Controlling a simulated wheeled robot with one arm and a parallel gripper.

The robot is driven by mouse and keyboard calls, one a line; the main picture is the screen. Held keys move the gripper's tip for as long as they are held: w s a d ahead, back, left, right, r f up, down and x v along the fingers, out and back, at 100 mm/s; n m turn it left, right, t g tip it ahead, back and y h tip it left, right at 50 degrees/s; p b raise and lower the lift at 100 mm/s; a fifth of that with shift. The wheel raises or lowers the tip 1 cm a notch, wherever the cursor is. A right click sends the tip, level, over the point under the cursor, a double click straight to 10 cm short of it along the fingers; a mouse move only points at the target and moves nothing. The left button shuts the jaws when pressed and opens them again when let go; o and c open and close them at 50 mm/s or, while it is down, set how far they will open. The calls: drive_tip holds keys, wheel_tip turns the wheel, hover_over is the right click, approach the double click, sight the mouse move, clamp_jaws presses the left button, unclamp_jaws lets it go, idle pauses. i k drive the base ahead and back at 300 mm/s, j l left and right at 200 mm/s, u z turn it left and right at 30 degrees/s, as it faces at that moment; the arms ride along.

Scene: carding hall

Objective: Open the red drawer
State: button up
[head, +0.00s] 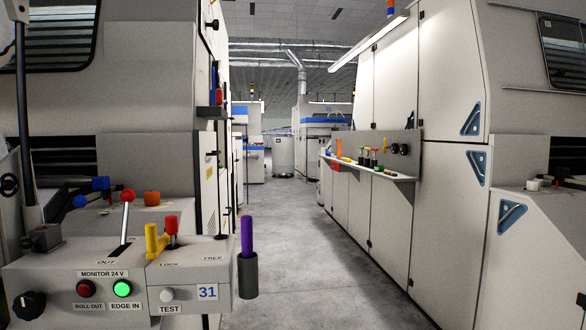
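No red drawer can be made out clearly. My gripper is not in view.
A control box (60,300) with levers, a red button, a lit green button and label 31 fills the lower left. A purple handle (247,235) stands in a dark holder at its right. White cabinets (440,215) line the right. The grey aisle floor (290,235) between is clear.

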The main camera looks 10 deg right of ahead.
sight(335, 166)
drive_tip(key=i+z, duration=0.1)
drive_tip(key=z, duration=0.15)
drive_tip(key=i+z, duration=0.1)
drive_tip(key=z, duration=0.2)
drive_tip(key=i, duration=6.35)
drive_tip(key=j+u, duration=0.05)
drive_tip(key=j, duration=0.05)
